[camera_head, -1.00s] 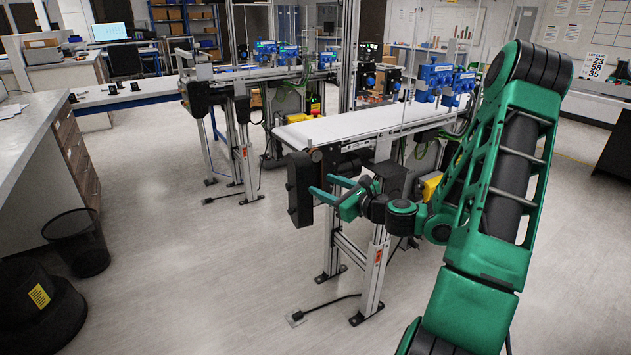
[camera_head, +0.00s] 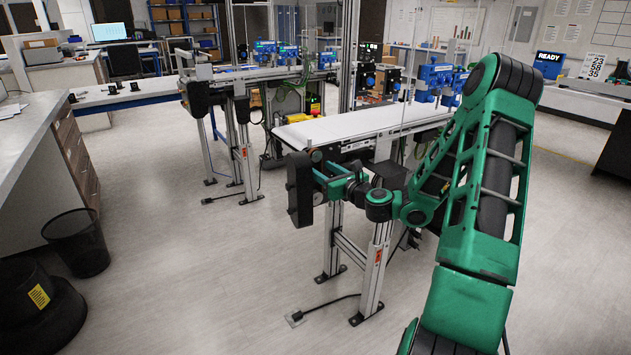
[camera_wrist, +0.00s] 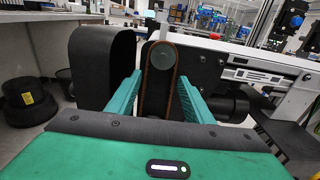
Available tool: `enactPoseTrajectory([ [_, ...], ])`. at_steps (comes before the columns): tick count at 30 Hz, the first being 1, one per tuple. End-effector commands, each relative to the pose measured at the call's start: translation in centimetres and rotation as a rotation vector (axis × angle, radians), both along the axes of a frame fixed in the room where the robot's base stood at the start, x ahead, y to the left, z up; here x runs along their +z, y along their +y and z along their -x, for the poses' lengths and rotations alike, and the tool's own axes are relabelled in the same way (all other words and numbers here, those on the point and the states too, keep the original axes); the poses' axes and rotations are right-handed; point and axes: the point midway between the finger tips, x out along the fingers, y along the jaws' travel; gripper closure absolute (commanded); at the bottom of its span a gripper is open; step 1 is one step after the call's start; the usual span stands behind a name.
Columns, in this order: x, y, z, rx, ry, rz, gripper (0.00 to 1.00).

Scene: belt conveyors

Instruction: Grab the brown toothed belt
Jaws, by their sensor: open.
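The brown toothed belt (camera_wrist: 176,80) shows in the wrist view as a narrow upright loop around a grey pulley (camera_wrist: 163,57) on the conveyor's end. Its lower part is hidden behind my gripper body. My gripper (camera_wrist: 160,77) is open, with one green finger on each side of the belt loop. I see no clear contact between fingers and belt. In the head view my gripper (camera_head: 321,180) is at the near end of the front conveyor (camera_head: 350,127), beside a black cover (camera_head: 299,185); the belt cannot be made out there.
In the wrist view a black cover (camera_wrist: 103,68) stands close to the left finger. A dark motor (camera_wrist: 228,105) lies right of the fingers. A second conveyor (camera_head: 225,75) stands behind left. A waste bin (camera_head: 76,243) is at left; the floor between is clear.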

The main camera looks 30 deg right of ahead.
Motion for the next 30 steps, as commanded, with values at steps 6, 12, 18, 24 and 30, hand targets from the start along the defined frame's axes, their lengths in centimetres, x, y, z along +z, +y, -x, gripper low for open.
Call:
enactPoseTrajectory([
  [6,-0.1,0.2,-2.1,0.002,0.000,0.002,0.53],
  [12,-0.1,0.1,-2.3,0.000,0.001,0.001,0.53],
  [18,-0.1,0.1,-2.2,0.001,0.001,0.001,0.89],
  [24,-0.1,0.1,-2.2,0.001,0.001,0.001,0.91],
  [30,0.0,0.2,-2.2,0.002,0.001,0.001,0.91],
])
